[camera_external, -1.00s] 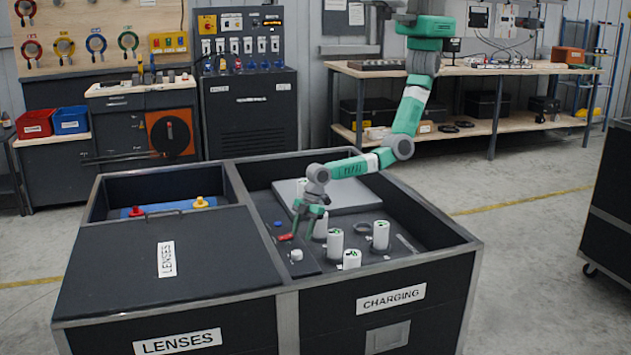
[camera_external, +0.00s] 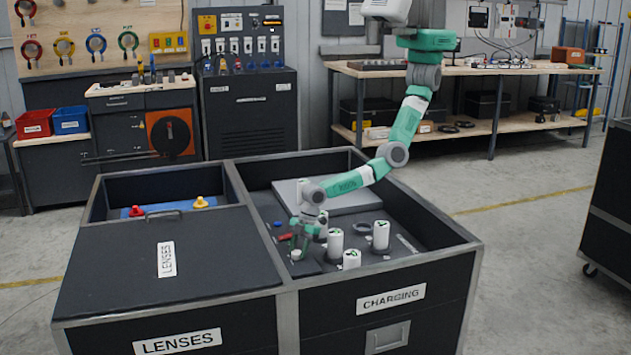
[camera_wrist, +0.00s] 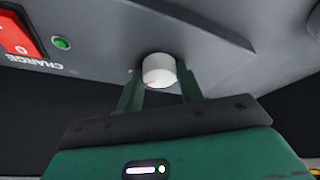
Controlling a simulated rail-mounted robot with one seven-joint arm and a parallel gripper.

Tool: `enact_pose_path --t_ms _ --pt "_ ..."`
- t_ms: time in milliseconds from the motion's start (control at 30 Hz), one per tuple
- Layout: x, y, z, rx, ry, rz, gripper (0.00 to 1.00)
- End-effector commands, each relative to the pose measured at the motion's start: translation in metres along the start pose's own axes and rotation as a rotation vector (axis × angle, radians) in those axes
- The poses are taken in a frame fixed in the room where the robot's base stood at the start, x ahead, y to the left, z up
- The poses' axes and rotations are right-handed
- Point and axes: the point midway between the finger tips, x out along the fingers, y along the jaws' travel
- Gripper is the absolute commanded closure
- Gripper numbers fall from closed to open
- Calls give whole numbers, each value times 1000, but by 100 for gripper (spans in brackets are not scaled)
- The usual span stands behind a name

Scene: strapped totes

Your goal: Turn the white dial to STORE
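The white dial (camera_wrist: 159,70) sits on a grey panel in the wrist view, with a faint reddish mark near its lower edge. My gripper (camera_wrist: 158,78) is open, its two fingers reaching to either side of the dial with small gaps showing. Whether a finger touches it I cannot tell. In the outside view my gripper (camera_external: 300,250) is low over the small panel at the front left of the CHARGING compartment, and the dial (camera_external: 296,254) shows partly between the fingers. No STORE lettering is readable.
A red rocker switch (camera_wrist: 18,36) marked CHARGE and a green light (camera_wrist: 61,43) are on the same panel. White cylinders (camera_external: 335,243) stand right of my gripper. The tote's metal rim (camera_external: 390,263) surrounds the compartment. A closed LENSES lid (camera_external: 120,260) lies left.

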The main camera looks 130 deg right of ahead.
Motion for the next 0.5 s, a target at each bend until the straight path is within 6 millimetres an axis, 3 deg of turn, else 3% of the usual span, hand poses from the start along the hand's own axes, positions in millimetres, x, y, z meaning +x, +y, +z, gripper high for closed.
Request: enact_pose_path --t_ms 500 --pt "0 3 0 -113 9 -45 86"
